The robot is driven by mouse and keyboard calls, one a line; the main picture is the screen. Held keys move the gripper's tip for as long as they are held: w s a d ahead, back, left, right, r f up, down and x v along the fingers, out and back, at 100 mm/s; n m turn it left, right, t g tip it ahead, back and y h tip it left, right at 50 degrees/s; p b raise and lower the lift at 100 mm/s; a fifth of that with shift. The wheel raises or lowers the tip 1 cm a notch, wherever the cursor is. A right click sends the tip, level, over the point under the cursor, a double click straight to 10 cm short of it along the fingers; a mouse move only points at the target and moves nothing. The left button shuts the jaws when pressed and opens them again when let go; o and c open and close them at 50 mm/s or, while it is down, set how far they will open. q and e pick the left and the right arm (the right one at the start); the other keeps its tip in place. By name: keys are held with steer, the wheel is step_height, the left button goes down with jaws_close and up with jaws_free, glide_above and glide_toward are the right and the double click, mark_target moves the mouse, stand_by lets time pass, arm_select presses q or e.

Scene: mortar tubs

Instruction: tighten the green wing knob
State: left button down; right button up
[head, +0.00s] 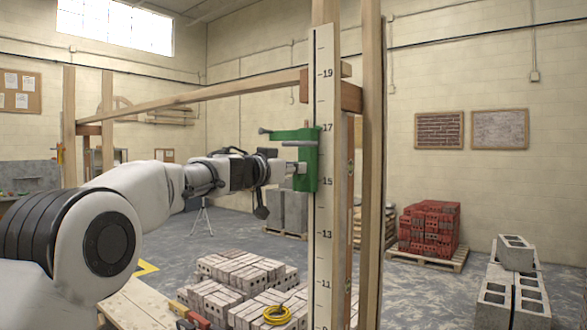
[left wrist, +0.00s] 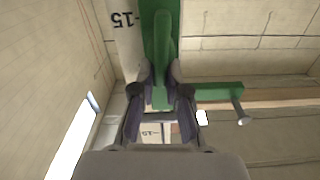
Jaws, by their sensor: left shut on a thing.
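A green clamp (head: 309,158) sits on the white numbered staff (head: 323,215), between the marks 15 and 17. In the left wrist view, the green wing knob (left wrist: 161,50) stands out lengthwise in front of the green clamp body (left wrist: 146,32). My left gripper (left wrist: 160,88) is shut on the wing knob, with one finger on each side of it. In the head view, my left gripper (head: 292,168) reaches the clamp from the left. I cannot make out the knob clearly there. My right gripper is not in view.
A green side arm with a grey pin (left wrist: 240,117) sticks out from the clamp, close to my fingers. Wooden posts (head: 371,190) stand beside the staff, and a slanted wooden rail (head: 200,95) runs behind my arm. Pale bricks (head: 240,282) are stacked below.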

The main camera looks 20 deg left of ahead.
arm_select(q)
steer(key=m, duration=0.3)
steer(key=d+m, duration=0.1)
steer(key=m, duration=0.1)
steer(key=shift+s+f, duration=0.15)
steer(key=shift+f, duration=0.1)
steer(key=m, duration=0.4)
steer(key=shift+s+d+f, duration=0.15)
steer(key=shift+d+f, duration=0.05)
steer(key=shift+d, duration=0.05)
steer(key=m, duration=0.4)
steer(key=shift+d+f+m, duration=0.2)
steer(key=shift+f+m, duration=0.15)
steer(key=shift+m, duration=0.05)
steer(key=shift+s+f+m+b, duration=0.1)
steer(key=shift+m+b, duration=0.35)
steer(key=shift+m, duration=1.25)
